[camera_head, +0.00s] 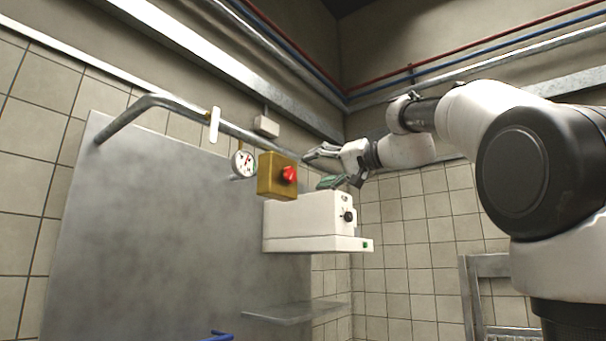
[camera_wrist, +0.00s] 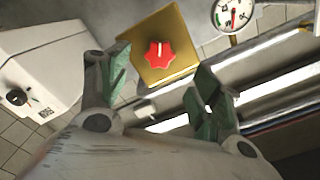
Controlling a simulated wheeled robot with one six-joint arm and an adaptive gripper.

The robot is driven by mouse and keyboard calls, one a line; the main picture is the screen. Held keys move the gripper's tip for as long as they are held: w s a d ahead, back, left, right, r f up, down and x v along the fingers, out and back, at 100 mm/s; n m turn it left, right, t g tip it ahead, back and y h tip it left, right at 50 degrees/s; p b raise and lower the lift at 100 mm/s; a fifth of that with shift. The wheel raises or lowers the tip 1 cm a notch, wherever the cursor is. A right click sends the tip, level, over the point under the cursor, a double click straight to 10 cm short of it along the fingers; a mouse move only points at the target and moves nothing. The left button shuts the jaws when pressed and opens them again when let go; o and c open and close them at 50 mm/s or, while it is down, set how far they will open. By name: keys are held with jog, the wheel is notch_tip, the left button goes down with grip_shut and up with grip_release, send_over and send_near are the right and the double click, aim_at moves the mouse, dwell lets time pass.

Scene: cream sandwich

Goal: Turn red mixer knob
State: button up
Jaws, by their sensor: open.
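The red mixer knob (camera_head: 289,174) sits on the front of a yellow box (camera_head: 270,184) mounted by the metal wall panel. In the wrist view the red knob (camera_wrist: 159,54) has a scalloped rim and a small white mark, and it faces the camera on the yellow box (camera_wrist: 184,42). My gripper (camera_head: 322,168) is open and empty, to the right of the knob and apart from it in the head view. In the wrist view the green-padded fingers of my gripper (camera_wrist: 160,85) stand on either side below the knob, with the knob showing between and beyond them.
A white machine (camera_head: 312,222) with a black knob stands just below and right of the yellow box. A round gauge (camera_head: 243,163) hangs left of the box. A metal pipe (camera_head: 180,105) runs above, and a shelf (camera_head: 295,312) lies below.

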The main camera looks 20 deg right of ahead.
jog(key=v, duration=0.3)
jog(key=shift+s+d, duration=0.15)
jog(key=shift+s, duration=0.1)
dwell(0.4)
jog(key=s+d+f+m+g+h, duration=0.1)
jog(key=d+f+m+g+h, duration=0.2)
jog(key=f, duration=0.9)
jog(key=s+d+f+g+h, duration=0.1)
jog(key=d+f+h, duration=0.3)
jog(key=f, duration=0.8)
jog(key=s+f+n+g+h, duration=0.1)
jog(key=s+f+n+g, duration=0.1)
jog(key=s+f, duration=0.9)
jog(key=s+d+f+n+g+h, duration=0.1)
jog(key=s+f+g, duration=0.3)
jog(key=s+f, duration=0.7)
notch_tip(320, 180, down, 6)
jog(key=shift+r+n+h, duration=0.2)
jog(key=shift+n+h, duration=0.6)
jog(key=shift+n, duration=0.1)
